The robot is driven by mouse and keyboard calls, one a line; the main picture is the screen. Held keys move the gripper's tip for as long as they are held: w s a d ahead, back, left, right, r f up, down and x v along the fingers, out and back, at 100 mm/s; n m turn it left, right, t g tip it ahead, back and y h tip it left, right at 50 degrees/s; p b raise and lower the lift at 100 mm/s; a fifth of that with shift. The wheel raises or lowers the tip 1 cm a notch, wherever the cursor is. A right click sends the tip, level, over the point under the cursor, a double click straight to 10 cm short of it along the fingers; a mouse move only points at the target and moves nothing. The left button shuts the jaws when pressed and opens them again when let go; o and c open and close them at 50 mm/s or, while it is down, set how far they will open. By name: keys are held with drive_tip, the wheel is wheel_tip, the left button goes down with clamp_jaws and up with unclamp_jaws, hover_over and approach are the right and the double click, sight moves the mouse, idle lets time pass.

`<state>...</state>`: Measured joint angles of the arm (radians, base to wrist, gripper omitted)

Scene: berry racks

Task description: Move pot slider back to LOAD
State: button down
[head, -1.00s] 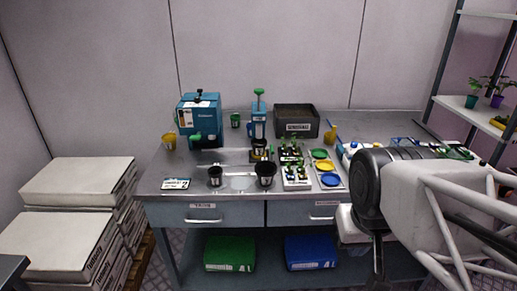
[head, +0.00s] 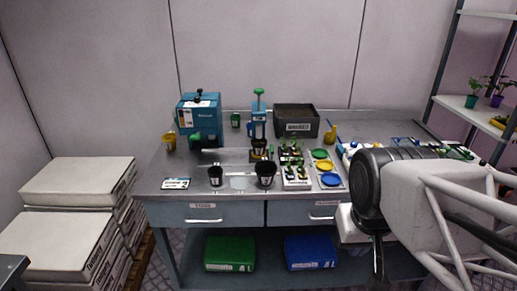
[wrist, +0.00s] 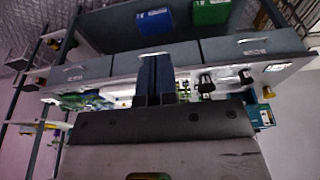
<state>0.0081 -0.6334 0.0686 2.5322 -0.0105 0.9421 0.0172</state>
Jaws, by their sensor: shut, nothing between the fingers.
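A metal slide area (head: 241,184) lies at the front middle of the bench, with a small black pot (head: 215,176) at its left and a larger black pot (head: 265,174) at its right. I cannot make out the slider itself or a LOAD mark. A blue press (head: 258,122) with a green knob stands behind, with a pot (head: 258,149) under it. A blue machine (head: 198,120) with a green lever stands at the back left. My gripper (wrist: 154,75) is shut and empty, in front of the bench's right side, apart from the pots.
A dark bin (head: 296,122), seedling trays (head: 296,184) and colored dishes (head: 329,180) crowd the bench middle. Green (head: 230,253) and blue (head: 310,251) boxes sit on the lower shelf.

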drive_tip(key=c, duration=1.4)
unclamp_jaws()
drive_tip(key=shift+w, duration=0.1)
drive_tip(key=shift+o, duration=1.2)
drive_tip(key=shift+w+r, duration=0.15)
drive_tip(key=shift+w, duration=0.1)
drive_tip(key=shift+o, duration=0.5)
drive_tip(key=w+a+r, duration=0.1)
drive_tip(key=w+r, duration=0.1)
drive_tip(key=w, duration=1)
drive_tip(key=shift+w+a+t+y, duration=0.15)
drive_tip(key=shift+a+t+y, duration=0.15)
drive_tip(key=shift+a+y, duration=0.1)
drive_tip(key=t+y, duration=0.1)
drive_tip(key=y, duration=0.1)
hover_over(273, 150)
drive_tip(key=s+d, duration=0.1)
drive_tip(key=s, duration=0.1)
wheel_tip(273, 150, down, 12)
drive_tip(key=shift+s+d+f, duration=0.1)
drive_tip(key=shift+s+f, duration=0.05)
drive_tip(key=shift+f, duration=0.05)
drive_tip(key=shift+w+f, duration=0.3)
drive_tip(key=shift+w, duration=0.25)
drive_tip(key=shift+f, duration=0.1)
